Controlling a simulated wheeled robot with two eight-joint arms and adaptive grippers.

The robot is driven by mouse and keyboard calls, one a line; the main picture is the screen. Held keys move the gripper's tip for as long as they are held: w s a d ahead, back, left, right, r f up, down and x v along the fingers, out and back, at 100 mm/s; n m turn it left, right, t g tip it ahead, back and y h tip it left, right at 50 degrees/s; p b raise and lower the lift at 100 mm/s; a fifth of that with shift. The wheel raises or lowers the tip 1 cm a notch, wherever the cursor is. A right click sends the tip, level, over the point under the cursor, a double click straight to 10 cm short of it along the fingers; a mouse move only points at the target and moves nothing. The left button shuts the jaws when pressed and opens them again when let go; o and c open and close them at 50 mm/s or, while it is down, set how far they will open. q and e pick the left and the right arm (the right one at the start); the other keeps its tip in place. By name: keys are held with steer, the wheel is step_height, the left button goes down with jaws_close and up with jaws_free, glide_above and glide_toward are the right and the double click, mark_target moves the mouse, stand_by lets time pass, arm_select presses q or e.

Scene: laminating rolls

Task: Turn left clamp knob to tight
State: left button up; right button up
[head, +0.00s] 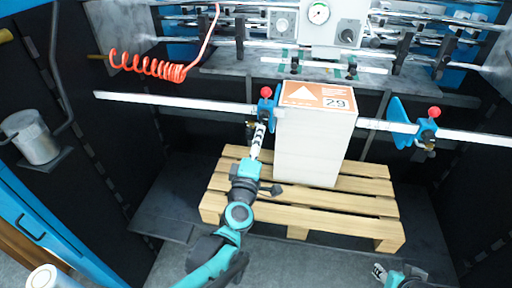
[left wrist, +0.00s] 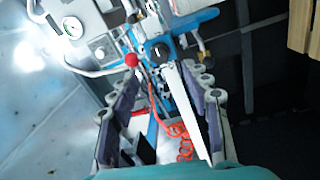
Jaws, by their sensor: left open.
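The left clamp (head: 266,108) is a blue body on the long metal bar, with a red ball (head: 266,91) on top, just left of the white box. My left gripper (head: 260,131) is just below the clamp in the head view. Its two fingers (left wrist: 163,103) are spread wide, and no grip on the knob shows. My right gripper (head: 381,271) is low at the right, partly cut off, its fingers unclear.
A white box (head: 311,145) with an orange label stands on a wooden pallet (head: 300,213). A right clamp (head: 427,128) sits on the metal bar (head: 175,101). A coiled red hose (head: 150,67) hangs at upper left. Machine panels with a gauge (head: 318,13) are behind.

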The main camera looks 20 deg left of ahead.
arm_select(q)
steer(key=shift+v, duration=1.55)
steer(key=s+d+f+m+g+h, duration=0.4)
steer(key=d+f+m+g+h, duration=0.25)
steer(key=d+m, duration=0.65)
steer(key=s+a+f+m+g+y, duration=0.2)
steer(key=s+a+f+m+g, duration=0.2)
steer(key=s+a+f, duration=0.3)
steer(key=shift+s+m+g, duration=0.35)
steer(key=shift+s+m, duration=0.55)
steer(key=shift+s, duration=0.3)
